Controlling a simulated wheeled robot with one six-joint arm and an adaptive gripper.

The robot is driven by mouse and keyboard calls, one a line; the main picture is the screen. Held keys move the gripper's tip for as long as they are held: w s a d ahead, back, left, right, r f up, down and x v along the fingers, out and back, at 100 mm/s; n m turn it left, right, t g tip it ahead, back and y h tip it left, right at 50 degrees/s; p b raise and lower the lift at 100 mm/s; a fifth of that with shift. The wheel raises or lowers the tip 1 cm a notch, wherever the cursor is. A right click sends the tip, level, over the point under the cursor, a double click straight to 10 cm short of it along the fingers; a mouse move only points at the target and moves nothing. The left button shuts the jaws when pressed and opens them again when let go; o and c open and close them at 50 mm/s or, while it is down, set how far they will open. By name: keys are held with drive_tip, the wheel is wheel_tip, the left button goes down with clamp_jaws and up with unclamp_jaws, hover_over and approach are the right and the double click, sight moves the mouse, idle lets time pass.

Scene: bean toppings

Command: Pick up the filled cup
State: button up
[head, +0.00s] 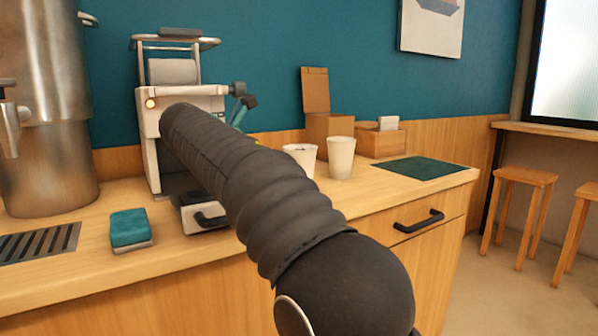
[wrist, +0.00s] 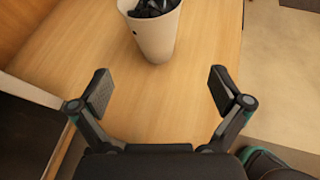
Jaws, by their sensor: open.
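A white cup filled with dark pieces (wrist: 153,38) stands upright on the wooden counter at the top of the wrist view. It appears to be the left of two cups in the head view (head: 301,164), where dark contents show at its rim. My gripper (wrist: 158,92) is open and empty, with its two fingers spread apart. The cup is beyond the fingertips, roughly centred between them and not touching them. In the head view my arm hides most of the gripper. A second pale cup (head: 340,160) stands just right of the filled one; its contents cannot be told.
A white machine (head: 150,130) stands at the left, beside a large metal urn (head: 50,150). A teal sponge (head: 129,227) lies in front. Behind the cups are an open-lidded brown box (head: 316,92) and a wooden napkin box (head: 381,144). A green mat (head: 425,168) lies to the right.

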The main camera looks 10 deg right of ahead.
drive_tip(key=shift+n, duration=0.4)
drive_tip(key=x, duration=0.5)
drive_tip(key=w+b+x, duration=0.1)
drive_tip(key=x, duration=0.2)
drive_tip(key=shift+w+a+r, duration=0.1)
drive_tip(key=shift+a+r, duration=0.1)
drive_tip(key=shift+a, duration=0.1)
drive_tip(key=shift+d+r+x, duration=0.1)
drive_tip(key=shift+r+x, duration=0.05)
drive_tip(key=shift+x, duration=1.15)
drive_tip(key=shift+d+r+x, duration=0.15)
drive_tip(key=shift+x, duration=1.15)
drive_tip(key=shift+a, duration=0.1)
drive_tip(key=c, duration=1.4)
